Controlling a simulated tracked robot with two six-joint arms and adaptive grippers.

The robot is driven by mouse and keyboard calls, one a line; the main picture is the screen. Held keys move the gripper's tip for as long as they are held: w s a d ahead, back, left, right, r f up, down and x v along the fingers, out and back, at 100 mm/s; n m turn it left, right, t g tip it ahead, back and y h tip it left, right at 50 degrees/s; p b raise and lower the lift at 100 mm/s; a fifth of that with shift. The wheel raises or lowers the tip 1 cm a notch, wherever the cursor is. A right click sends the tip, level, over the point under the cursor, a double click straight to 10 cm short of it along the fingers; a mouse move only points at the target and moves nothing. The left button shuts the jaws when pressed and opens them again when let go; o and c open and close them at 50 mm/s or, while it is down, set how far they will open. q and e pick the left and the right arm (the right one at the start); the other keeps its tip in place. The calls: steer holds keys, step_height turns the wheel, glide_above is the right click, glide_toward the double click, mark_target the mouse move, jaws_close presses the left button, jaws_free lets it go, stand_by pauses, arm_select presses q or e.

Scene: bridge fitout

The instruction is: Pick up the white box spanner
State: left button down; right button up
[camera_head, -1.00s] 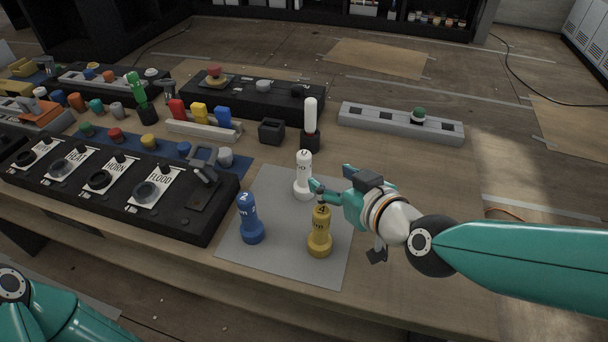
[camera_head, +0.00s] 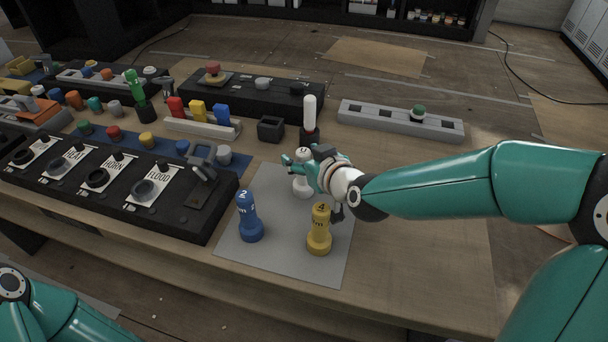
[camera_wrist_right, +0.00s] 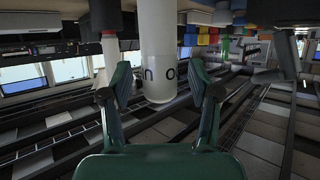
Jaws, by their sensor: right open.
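The white box spanner (camera_head: 303,188) stands upright on the grey mat (camera_head: 277,262), towards its far side. My right gripper (camera_head: 297,164) is open at the spanner's upper part, and its hand hides some of the spanner. In the right wrist view, the white spanner (camera_wrist_right: 158,45) shows between the two open fingers of the right gripper (camera_wrist_right: 159,78). No grip on it shows. A blue spanner (camera_head: 248,218) and a yellow spanner (camera_head: 319,232) stand nearer on the mat. My left gripper is out of view.
Just behind the white spanner, a white-handled tool stands in a black holder (camera_head: 310,134), beside an empty black holder (camera_head: 271,129). A black switch panel (camera_head: 118,190) lies to the left. A grey strip (camera_head: 400,122) lies behind. The table's right part is clear.

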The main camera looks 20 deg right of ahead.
jaws_close()
stand_by(0.3)
steer(key=shift+w+r, duration=0.1)
steer(key=shift+r, duration=0.05)
stand_by(0.3)
steer(key=shift+r, duration=0.55)
step_height(320, 180, up, 9)
steer(key=p, duration=0.4)
steer(key=shift+f, duration=0.2)
step_height(320, 180, up, 10)
steer(key=p, duration=0.8)
